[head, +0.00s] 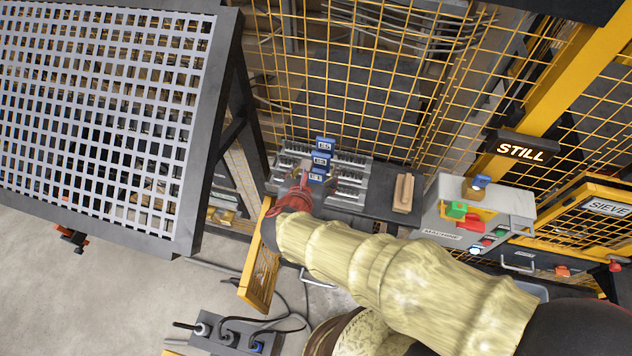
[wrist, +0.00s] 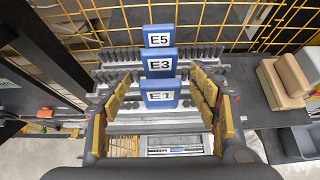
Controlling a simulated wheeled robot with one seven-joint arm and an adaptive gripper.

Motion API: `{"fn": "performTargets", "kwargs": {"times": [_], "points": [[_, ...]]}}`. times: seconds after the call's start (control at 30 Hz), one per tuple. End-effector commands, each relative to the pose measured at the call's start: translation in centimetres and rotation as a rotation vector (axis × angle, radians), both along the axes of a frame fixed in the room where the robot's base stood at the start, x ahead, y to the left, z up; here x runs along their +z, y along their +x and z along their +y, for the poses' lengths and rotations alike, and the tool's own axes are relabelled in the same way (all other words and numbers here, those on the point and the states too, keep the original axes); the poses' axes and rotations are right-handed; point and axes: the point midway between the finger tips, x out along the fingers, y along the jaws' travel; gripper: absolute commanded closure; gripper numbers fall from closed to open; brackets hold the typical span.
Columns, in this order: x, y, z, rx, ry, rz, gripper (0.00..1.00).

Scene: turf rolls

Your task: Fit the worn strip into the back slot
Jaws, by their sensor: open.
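A grey rack (head: 345,200) holds several toothed strips lying across it, one behind another; the wrist view also shows a strip's dark teeth (wrist: 205,53). Three blue tags stand in a row at its middle: E1 (wrist: 160,95) in front, E3 (wrist: 160,63) behind it, E5 (wrist: 159,37) at the back. I cannot tell which strip is the worn one, nor whether the back slot is empty. My gripper (wrist: 162,88) is open above the rack, its yellow-padded fingers on either side of the E1 tag, apart from it. In the head view my gripper (head: 303,180) partly hides the rack's front.
A tan block (head: 403,193) lies on the dark shelf right of the rack. A grey machine box (head: 475,225) with coloured switches stands further right. Yellow mesh (head: 350,90) closes off the back. A yellow flap (head: 259,272) hangs open at front left.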

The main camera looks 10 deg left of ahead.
Motion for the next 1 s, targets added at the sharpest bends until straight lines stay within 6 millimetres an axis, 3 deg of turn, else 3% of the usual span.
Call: {"fn": "performTargets", "kwargs": {"times": [0.3,1.0], "points": [[-0.31,0.44,0.01,0.001,0.001,0.0,0.4],[-0.3,0.43,0.01,0.001,0.001,0.0,0.8]]}}
